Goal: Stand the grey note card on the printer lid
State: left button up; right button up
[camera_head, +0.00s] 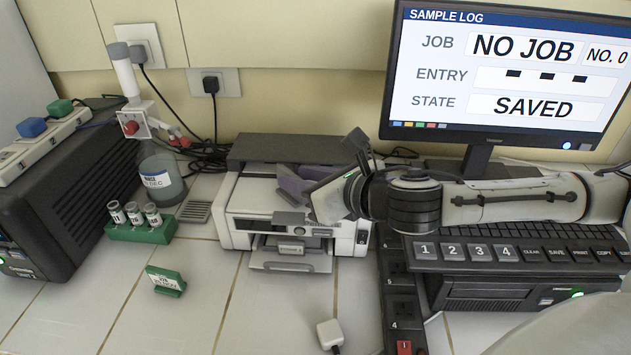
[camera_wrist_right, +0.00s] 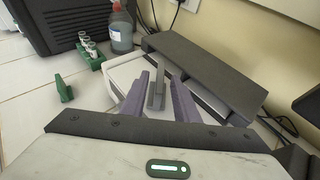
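The white printer (camera_head: 245,205) stands in the middle of the bench, and its light lid (camera_wrist_right: 124,72) shows in the wrist view. The grey note card (camera_wrist_right: 157,92) appears upright on the lid, seen nearly edge-on in the gap between my right fingers. A grey piece (camera_head: 290,218) at the lid's front edge in the head view seems to be the same card; its face is unreadable. My right gripper (camera_head: 290,173) is over the lid, with its purple fingers apart and space beside the card in the wrist view (camera_wrist_right: 160,77). My left gripper is out of view.
A green card (camera_head: 166,281) stands on the tiles, front left. A green rack (camera_head: 140,232) of vials and a bottle (camera_head: 161,180) are left of the printer. The keyboard (camera_head: 520,248) and monitor (camera_head: 500,75) are right. Front-left tiles are mostly clear.

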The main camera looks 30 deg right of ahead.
jog(key=v, duration=0.5)
jog(key=shift+s, duration=0.1)
dwell(0.4)
